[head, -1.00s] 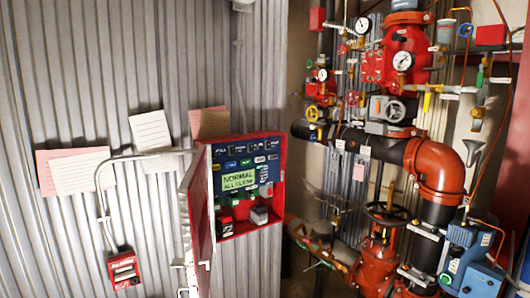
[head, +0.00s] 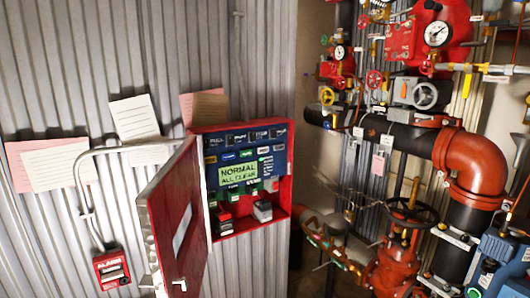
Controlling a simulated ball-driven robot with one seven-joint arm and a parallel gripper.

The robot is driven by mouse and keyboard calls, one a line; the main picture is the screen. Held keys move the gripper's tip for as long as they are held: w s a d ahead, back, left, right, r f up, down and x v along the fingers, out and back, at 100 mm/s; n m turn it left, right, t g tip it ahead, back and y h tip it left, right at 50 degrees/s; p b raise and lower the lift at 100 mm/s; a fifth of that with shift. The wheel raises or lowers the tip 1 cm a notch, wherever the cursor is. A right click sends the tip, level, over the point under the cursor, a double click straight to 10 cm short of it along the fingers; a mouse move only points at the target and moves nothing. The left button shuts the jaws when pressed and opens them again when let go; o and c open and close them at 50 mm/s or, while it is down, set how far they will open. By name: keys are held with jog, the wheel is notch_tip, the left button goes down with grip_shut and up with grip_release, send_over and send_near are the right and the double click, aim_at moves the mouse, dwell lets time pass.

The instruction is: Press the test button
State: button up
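A red control panel box (head: 288,222) is mounted on the corrugated wall in the middle of the head view. Its red door (head: 174,222) stands open to the left. Inside is a blue face (head: 278,162) with a green display (head: 237,172) reading "NORMAL ALL CLEAR". Small switches and buttons of several colours sit around the display, but their labels are too small to read, so I cannot tell which is the test button. A grey block (head: 263,211) and a dark red-topped block (head: 222,222) sit at the bottom of the box. My gripper is not in view.
Papers (head: 135,118) hang on the wall at left. A red alarm pull box (head: 112,270) with a grey conduit (head: 83,180) is at lower left. Red and black pipes (head: 470,165), gauges (head: 437,34) and valve wheels (head: 411,211) crowd the right side.

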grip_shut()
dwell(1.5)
